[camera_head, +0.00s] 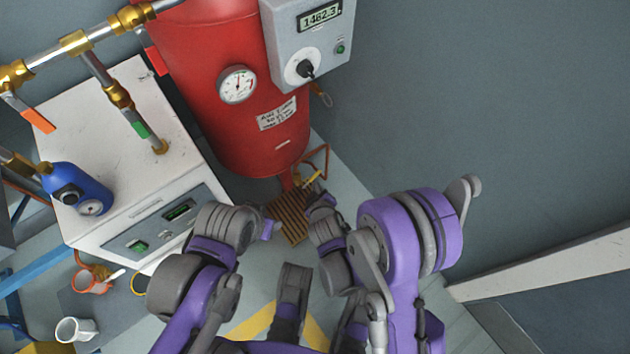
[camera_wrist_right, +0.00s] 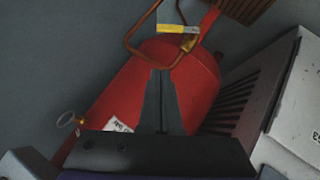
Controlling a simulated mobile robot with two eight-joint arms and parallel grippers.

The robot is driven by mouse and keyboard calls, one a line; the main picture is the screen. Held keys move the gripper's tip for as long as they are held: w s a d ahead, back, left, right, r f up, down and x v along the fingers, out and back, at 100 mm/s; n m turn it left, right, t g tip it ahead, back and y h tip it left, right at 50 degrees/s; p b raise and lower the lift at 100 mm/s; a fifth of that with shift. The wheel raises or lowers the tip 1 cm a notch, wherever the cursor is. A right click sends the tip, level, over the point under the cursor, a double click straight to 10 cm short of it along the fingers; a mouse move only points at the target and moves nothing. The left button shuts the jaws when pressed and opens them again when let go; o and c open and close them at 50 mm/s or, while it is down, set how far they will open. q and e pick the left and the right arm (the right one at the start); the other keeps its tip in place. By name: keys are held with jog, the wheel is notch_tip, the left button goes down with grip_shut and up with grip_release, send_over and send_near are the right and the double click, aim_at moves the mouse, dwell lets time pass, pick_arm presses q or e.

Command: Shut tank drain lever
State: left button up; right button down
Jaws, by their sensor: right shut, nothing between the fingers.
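The red tank (camera_head: 230,85) stands upright at the top centre of the head view, and it also shows in the right wrist view (camera_wrist_right: 205,95).
A grey control box (camera_head: 312,48) is at the tank's upper right. A brown grate (camera_head: 291,220) lies below the drain. A white mug (camera_head: 76,330) stands at lower left.

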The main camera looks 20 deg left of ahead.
jog(key=a+f, duration=0.1)
jog(key=f, duration=0.1)
jog(key=p, duration=0.6)
send_over(313, 179)
jog(key=s, duration=0.4)
notch_tip(313, 179, down, 5)
jog(key=w+f, duration=0.1)
jog(key=w+f+b, duration=0.1)
jog(key=f, duration=0.1)
jog(key=shift+d+f, duration=0.2)
jog(key=shift+f, duration=0.05)
jog(key=shift+w+d+f, duration=0.15)
jog(key=shift+w+f, duration=0.1)
jog(key=shift+f, duration=0.1)
